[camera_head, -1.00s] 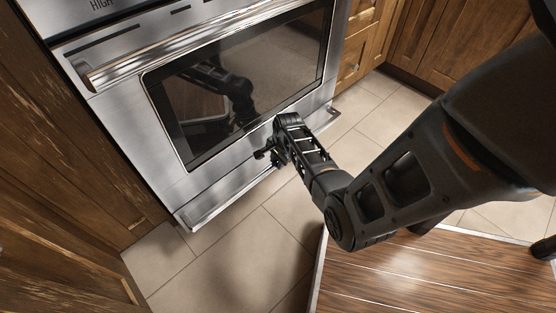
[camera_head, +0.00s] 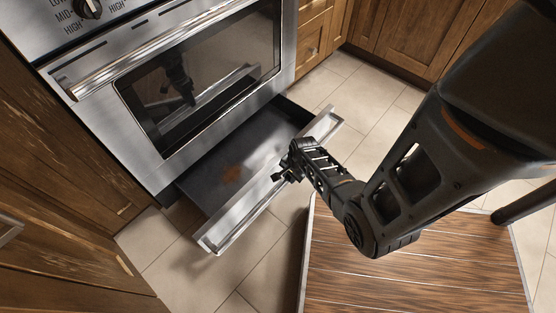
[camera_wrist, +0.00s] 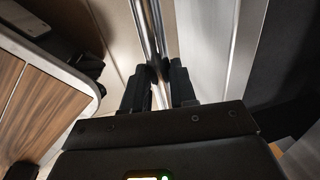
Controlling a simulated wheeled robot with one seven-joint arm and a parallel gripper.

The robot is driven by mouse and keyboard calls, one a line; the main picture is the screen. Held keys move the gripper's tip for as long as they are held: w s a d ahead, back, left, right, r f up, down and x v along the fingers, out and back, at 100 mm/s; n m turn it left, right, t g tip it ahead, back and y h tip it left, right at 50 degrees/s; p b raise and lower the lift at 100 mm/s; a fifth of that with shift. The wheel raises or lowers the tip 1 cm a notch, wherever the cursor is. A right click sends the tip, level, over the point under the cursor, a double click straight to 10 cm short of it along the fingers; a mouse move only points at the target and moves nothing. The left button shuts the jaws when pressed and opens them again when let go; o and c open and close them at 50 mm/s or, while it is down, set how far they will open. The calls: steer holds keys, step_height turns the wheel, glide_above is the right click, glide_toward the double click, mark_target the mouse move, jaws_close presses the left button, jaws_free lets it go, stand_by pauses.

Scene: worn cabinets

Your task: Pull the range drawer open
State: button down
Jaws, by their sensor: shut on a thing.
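The range drawer (camera_head: 235,160) is pulled out below the oven, with its dark inside and a brownish patch on its floor in view. Its steel front (camera_head: 228,222) stands well out from the range (camera_head: 190,80). My gripper (camera_head: 284,174) is at the drawer front, near the middle of its length. In the wrist view my gripper (camera_wrist: 162,82) has its two dark fingers on either side of the steel bar handle (camera_wrist: 150,30), shut on it. The exact contact is partly hidden by the fingers.
The oven door above is shut, with its bar handle (camera_head: 130,60) along the top. Wooden cabinets stand at left (camera_head: 60,160) and at back right (camera_head: 405,40). Tiled floor (camera_head: 165,250) is clear around the drawer. A wood-plank surface (camera_head: 400,280) lies at lower right.

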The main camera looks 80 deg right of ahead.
steer(key=s+a+p, duration=0.3)
steer(key=s+a, duration=0.2)
steer(key=s, duration=0.4)
steer(key=shift+s+a, duration=0.15)
steer(key=shift+a, duration=0.25)
steer(key=c, duration=0.9)
jaws_free()
steer(key=r+p, duration=0.1)
steer(key=r, duration=0.1)
steer(key=r+p, duration=0.1)
steer(key=r, duration=0.2)
steer(key=s+r+p, duration=0.1)
steer(key=r+p, duration=0.1)
steer(key=shift+s+a+r, duration=0.1)
steer(key=shift+a+r, duration=0.2)
steer(key=shift+a, duration=0.1)
